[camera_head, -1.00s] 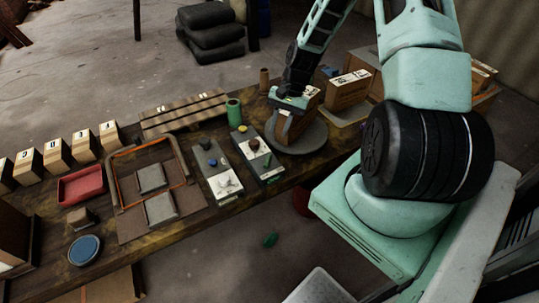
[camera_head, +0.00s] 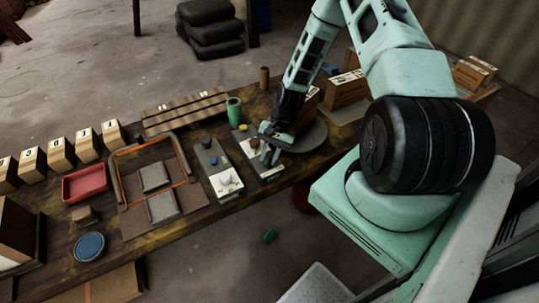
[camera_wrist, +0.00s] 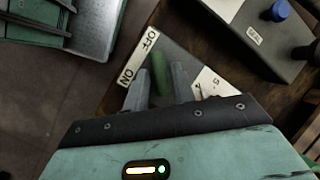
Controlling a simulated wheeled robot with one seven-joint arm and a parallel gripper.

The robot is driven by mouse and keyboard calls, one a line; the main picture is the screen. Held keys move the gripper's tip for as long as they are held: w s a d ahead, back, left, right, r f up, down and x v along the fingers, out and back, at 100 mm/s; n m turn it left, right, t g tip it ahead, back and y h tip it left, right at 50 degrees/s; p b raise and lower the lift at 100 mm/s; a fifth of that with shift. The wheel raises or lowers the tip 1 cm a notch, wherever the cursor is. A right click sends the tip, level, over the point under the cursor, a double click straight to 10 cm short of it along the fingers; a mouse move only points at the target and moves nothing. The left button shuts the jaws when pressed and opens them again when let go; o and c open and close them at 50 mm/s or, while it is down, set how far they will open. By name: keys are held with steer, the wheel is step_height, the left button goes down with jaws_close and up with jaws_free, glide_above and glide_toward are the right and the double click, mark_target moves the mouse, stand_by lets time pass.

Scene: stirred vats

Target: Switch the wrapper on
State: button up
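The control panel (camera_head: 250,146) under my gripper is a grey box with a white label strip; the wrist view shows it too (camera_wrist: 186,62). Its label (camera_wrist: 139,58) reads OFF and ON, with ON at the lower end. A green lever (camera_wrist: 159,72) stands up beside the label. My gripper (camera_wrist: 160,84) is open, with one finger on each side of the lever and small gaps visible. In the head view my gripper (camera_head: 270,152) hangs over the panel's near part. Beside it lies a round grey turntable (camera_head: 312,139), partly hidden by my arm.
A second panel (camera_head: 216,168) with a blue knob (camera_wrist: 281,10) sits to the left. A green cylinder (camera_head: 234,111) stands behind. A wire-frame station (camera_head: 119,180), red tray (camera_head: 85,184) and lettered boxes (camera_head: 60,154) fill the left of the table.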

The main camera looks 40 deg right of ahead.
jaws_close()
steer(key=shift+w+n, duration=0.1)
steer(key=shift+n, duration=0.3)
steer(key=n+b, duration=0.1)
steer(key=n+g+b, duration=0.1)
steer(key=n, duration=0.1)
steer(key=shift+w+a+f+g, duration=0.1)
steer(key=shift+w+g, duration=0.05)
steer(key=shift+g, duration=0.15)
steer(key=n, duration=0.1)
steer(key=n+g+h+b, duration=0.1)
steer(key=n, duration=0.1)
steer(key=shift+w+a+n, duration=0.1)
steer(key=shift+w+n, duration=0.05)
steer(key=shift+n, duration=0.15)
steer(key=n, duration=0.1)
steer(key=n+g+h+b, duration=0.1)
steer(key=n, duration=0.1)
steer(key=n+h, duration=0.1)
steer(key=n, duration=0.1)
steer(key=shift+a+g+b, duration=0.25)
steer(key=shift+g+b, duration=0.05)
steer(key=shift+b, duration=0.05)
steer(key=n+h, duration=0.2)
steer(key=n, duration=0.3)
steer(key=shift+a+b, duration=0.15)
steer(key=shift+b, duration=0.2)
steer(key=shift+n+h, duration=0.3)
steer(key=shift+n, duration=0.1)
jaws_free()
